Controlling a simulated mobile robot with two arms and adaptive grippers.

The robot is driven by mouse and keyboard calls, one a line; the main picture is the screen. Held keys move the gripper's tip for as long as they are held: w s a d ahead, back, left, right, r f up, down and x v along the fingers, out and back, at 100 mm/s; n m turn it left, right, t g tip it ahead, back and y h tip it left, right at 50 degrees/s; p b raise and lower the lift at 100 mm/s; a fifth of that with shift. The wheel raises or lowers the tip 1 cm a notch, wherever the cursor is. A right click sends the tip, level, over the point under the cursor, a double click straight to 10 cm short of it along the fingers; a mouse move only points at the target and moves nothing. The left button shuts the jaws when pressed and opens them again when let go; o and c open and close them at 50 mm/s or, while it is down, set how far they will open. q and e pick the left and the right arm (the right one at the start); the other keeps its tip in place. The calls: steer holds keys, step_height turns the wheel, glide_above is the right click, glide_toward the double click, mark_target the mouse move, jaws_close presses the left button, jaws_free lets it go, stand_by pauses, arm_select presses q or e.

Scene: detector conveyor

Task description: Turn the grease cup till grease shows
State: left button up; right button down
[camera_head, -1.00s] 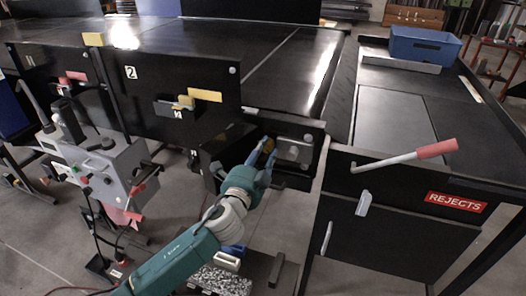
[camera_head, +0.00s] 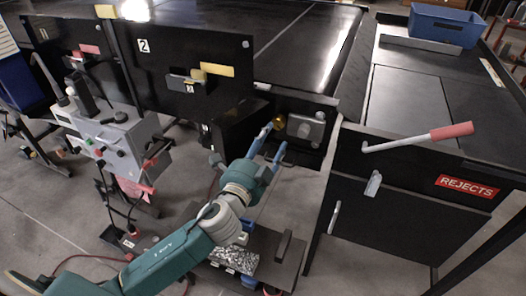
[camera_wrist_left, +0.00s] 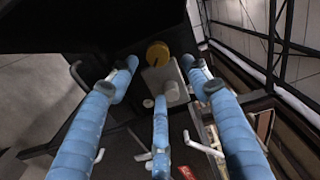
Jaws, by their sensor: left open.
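The grease cup, a round brass-yellow cap (camera_head: 278,122), sits beside a grey bearing block (camera_head: 306,127) on the black conveyor frame. In the left wrist view the cup (camera_wrist_left: 158,51) shows ahead, with the grey block (camera_wrist_left: 163,80) just below it. My left gripper (camera_head: 273,141) has its blue fingers spread and is empty, just short of the cup and slightly below it in the head view. In the left wrist view the fingers (camera_wrist_left: 160,72) are wide apart, with the cup beyond the tips. No grease can be made out. My right gripper is not in view.
A black guard box (camera_head: 235,125) stands left of the cup. A lever with a red grip (camera_head: 450,131) and a REJECTS panel (camera_head: 468,187) are at the right. A grey control box (camera_head: 120,135) stands at the left. A low cart (camera_head: 270,262) with small bins is below my arm.

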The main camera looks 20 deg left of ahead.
arm_select(q)
steer(key=s, duration=0.5)
steer(key=shift+s+a, duration=0.1)
steer(key=shift+s, duration=0.05)
